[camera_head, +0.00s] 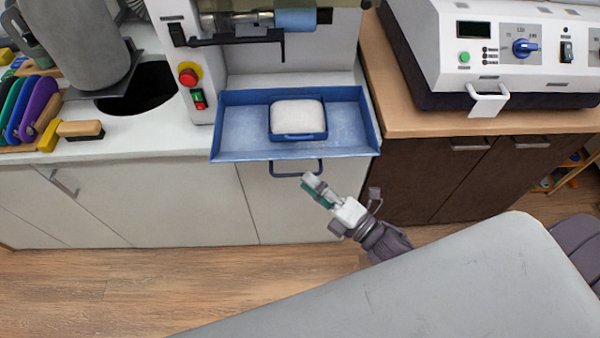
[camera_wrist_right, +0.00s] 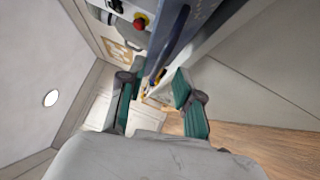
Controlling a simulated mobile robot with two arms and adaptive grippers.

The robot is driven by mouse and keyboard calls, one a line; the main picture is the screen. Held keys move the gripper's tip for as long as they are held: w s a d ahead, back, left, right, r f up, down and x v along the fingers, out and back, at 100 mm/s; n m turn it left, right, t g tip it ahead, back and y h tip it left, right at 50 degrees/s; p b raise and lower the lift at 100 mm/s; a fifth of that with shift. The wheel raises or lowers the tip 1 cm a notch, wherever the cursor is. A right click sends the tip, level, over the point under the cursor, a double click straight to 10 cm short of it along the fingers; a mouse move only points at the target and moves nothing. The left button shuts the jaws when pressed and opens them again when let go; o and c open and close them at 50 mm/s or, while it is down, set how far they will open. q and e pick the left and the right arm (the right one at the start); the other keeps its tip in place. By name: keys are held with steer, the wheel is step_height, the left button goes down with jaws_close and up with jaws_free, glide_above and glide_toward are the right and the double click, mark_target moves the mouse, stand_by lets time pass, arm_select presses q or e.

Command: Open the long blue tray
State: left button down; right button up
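The long blue tray (camera_head: 235,145) sits under the machine on the counter in the head view, its front at the counter's front edge. Its blue handle (camera_head: 297,173) sticks out below the front. A smaller blue box (camera_head: 298,136) with white, rounded content stands in the tray. My right gripper (camera_head: 314,188) is just below and right of the handle. In the right wrist view its green-padded fingers (camera_wrist_right: 158,88) are spread and empty. A blue bar, seemingly the handle (camera_wrist_right: 174,38), lies ahead of the fingertips, apart from them. My left gripper is out of view.
A red stop button (camera_head: 188,76) and green switch (camera_head: 198,98) are left of the tray. A white machine with a blue dial (camera_head: 524,47) stands at right on a wooden-topped cabinet (camera_head: 405,120). The floor (camera_head: 100,290) in front of the cabinets is clear.

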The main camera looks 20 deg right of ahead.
steer(key=r+v, duration=0.1)
steer(key=v, duration=0.6)
steer(key=shift+s+d+f, duration=0.15)
steer(key=shift+s+f, duration=0.15)
steer(key=shift+f, duration=0.2)
steer(key=s+d+f+m+g+h, duration=0.25)
steer(key=f+m, duration=0.25)
steer(key=f, duration=0.5)
steer(key=s+d+f+m+g+h, duration=0.1)
steer(key=f+m+g+h, duration=0.2)
steer(key=f, duration=0.7)
steer(key=s+d+f+m+g+h, duration=0.1)
steer(key=d+f+m+h, duration=0.1)
steer(key=f+m, duration=0.6)
steer(key=s+a+f+m+g+h, duration=0.1)
steer(key=s+f+m+g, duration=0.6)
steer(key=s+f, duration=1.2)
steer(key=s+g+h, duration=0.1)
steer(key=s+g, duration=0.1)
steer(key=s, duration=0.1)
steer(key=shift+a, duration=0.2)
